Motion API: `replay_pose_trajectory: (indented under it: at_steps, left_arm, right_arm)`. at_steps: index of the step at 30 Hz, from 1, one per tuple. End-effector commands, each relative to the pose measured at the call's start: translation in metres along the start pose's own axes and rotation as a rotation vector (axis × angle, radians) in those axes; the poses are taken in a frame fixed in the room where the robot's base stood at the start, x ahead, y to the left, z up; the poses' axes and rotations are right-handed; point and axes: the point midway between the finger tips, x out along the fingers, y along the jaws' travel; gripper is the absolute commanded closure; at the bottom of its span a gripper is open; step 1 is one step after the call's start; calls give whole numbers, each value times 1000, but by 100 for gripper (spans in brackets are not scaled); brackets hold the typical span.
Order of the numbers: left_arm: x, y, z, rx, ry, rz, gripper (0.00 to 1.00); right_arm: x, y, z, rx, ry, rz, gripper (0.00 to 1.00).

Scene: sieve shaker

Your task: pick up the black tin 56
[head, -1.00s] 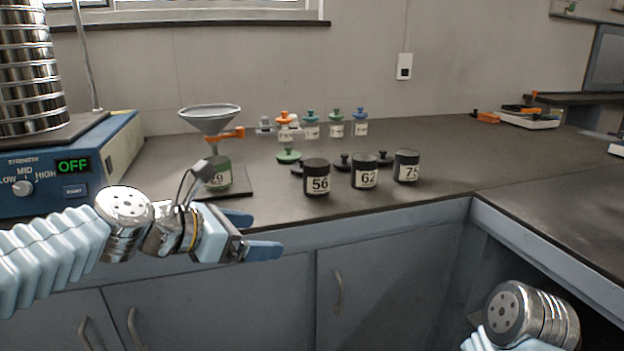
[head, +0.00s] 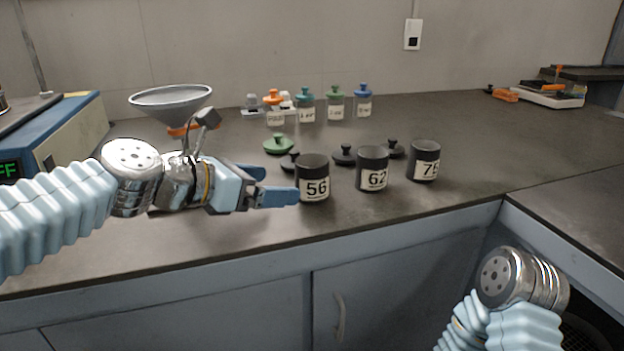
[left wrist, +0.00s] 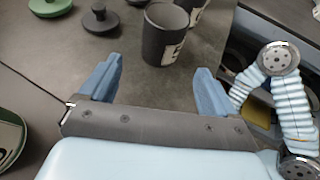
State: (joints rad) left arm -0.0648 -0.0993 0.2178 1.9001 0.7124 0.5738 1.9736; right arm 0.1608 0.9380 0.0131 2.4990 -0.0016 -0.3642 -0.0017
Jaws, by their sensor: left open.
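The black tin 56 (head: 313,180) stands upright and open-topped on the dark bench, its white label facing me. It also shows in the left wrist view (left wrist: 164,36), just beyond and between the fingertips. My left gripper (head: 278,184) is open and empty, to the left of tin 56. In the head view the nearer blue finger reaches close to the tin's left side; I cannot tell whether it touches. In the left wrist view the fingertips (left wrist: 158,72) stop short of the tin. The right arm shows at the lower right of the head view, but its gripper is not in view.
Black tins 62 (head: 373,170) and 75 (head: 425,162) stand to the right of tin 56. Black lids (head: 345,156) and a green lid (head: 278,145) lie behind. Several small jars (head: 335,106) stand farther back. A funnel (head: 171,100) is behind my left arm. Bench right of tin 75 is clear.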

Motion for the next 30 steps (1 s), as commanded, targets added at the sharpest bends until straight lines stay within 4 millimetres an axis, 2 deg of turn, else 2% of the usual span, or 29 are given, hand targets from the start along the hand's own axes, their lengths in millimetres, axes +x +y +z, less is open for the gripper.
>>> replay_pose_trajectory:
  at_steps: [1,4,11,19,28,30]
  left_arm:
    - [12,-1,-1,0,1,-4,9]
    - [31,0,-1,-1,2,-3,9]
    - [51,0,1,1,0,0,9]
    - [92,-2,5,0,1,-1,9]
    - [98,-1,6,0,0,1,9]
    - [98,-1,6,0,0,1,20]
  right_arm:
    - [1,1,0,0,1,0,57]
    - [1,1,0,1,1,1,57]
    - [1,1,0,1,1,1,57]
    - [0,0,0,0,1,0,57]
    - [0,0,0,0,0,0,57]
    - [0,0,0,0,0,0,57]
